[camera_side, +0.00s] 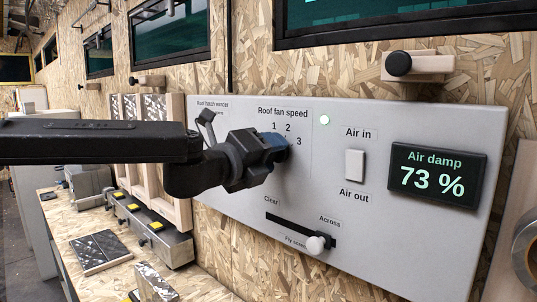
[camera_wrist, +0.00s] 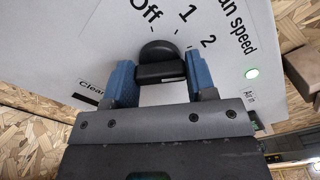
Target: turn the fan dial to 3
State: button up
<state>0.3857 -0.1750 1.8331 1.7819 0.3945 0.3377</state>
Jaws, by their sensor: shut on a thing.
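The fan dial (camera_wrist: 158,52) is a round black knob with a raised bar on the grey panel (camera_side: 420,245). In the wrist view, the blue fingertips of my gripper (camera_wrist: 160,75) press on both ends of the bar. In that view, "Off", "1" and "2" show around the dial, and I cannot tell which mark it points to. In the side view, my gripper (camera_side: 275,148) covers the dial under the "Roof fan speed" label (camera_side: 283,113). The marks 1, 2 and 3 (camera_side: 299,141) show there.
Right of the dial are a lit green lamp (camera_side: 325,120), a white rocker switch (camera_side: 354,165) and an "Air damp 73 %" display (camera_side: 436,175). A wooden peg block (camera_side: 418,67) juts out above the panel.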

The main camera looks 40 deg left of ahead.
jog(key=m, duration=0.5)
jog(key=shift+m, duration=0.4)
dwell(0.3)
jog(key=o, duration=0.9)
jog(key=shift+o, duration=0.2)
jog(key=s, duration=1.4)
jog(key=shift+w, duration=0.1)
